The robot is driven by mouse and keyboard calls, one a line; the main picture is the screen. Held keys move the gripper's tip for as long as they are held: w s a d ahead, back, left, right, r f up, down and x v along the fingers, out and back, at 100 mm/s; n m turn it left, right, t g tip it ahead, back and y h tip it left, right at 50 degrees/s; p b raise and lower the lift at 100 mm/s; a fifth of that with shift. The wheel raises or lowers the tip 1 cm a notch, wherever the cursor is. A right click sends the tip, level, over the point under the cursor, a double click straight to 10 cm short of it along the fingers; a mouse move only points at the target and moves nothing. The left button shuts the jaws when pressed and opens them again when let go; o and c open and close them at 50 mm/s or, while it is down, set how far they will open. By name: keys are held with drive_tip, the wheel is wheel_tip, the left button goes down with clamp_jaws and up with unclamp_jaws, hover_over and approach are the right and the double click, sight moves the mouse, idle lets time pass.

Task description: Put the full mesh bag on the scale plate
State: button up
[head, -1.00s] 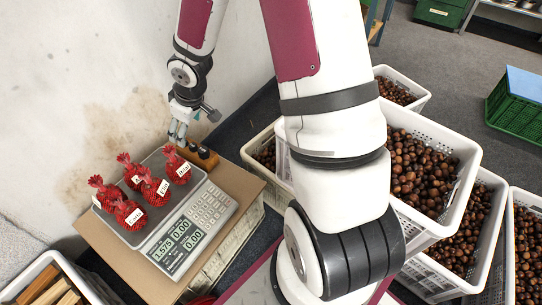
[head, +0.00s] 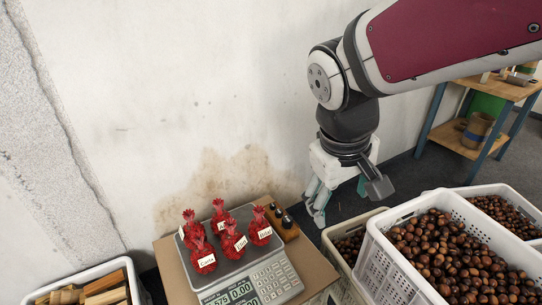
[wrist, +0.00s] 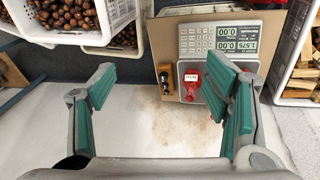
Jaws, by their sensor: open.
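Several tied red mesh bags with white labels stand close together on the scale plate (head: 222,268); the nearest is a full red mesh bag (head: 203,259), and the rightmost bag (head: 260,228) stands by the plate's right edge. In the wrist view one red bag (wrist: 192,82) shows on the plate, and the right finger hides what lies beside it. My gripper (head: 314,207) is open and empty, fingers pointing down, to the right of the scale and apart from the bags. Its spread green-padded fingers show in the wrist view (wrist: 160,85).
A wooden block with dark weights (head: 282,220) sits right of the plate. The scale's display and keypad (head: 262,279) face forward. White crates of chestnuts (head: 372,243) fill the right. A crate of wood pieces (head: 142,288) stands at the lower left. A wall rises behind.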

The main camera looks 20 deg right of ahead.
drive_tip(key=s+a+r+y, duration=0.1)
drive_tip(key=s+a, duration=0.1)
drive_tip(key=s, duration=0.5)
drive_tip(key=s+a+r+g+y, duration=0.1)
drive_tip(key=s+a, duration=0.2)
drive_tip(key=s, duration=0.4)
drive_tip(key=shift+s+r+m+y, duration=0.15)
drive_tip(key=shift+s+m+y, duration=0.15)
drive_tip(key=shift+s+m, duration=0.1)
drive_tip(key=shift+w, duration=0.1)
wheel_tip(320, 180, up, 22)
drive_tip(key=t+p, duration=0.3)
drive_tip(key=p, duration=1.7)
drive_tip(key=shift+t+p, duration=0.3)
drive_tip(key=shift+a, duration=0.1)
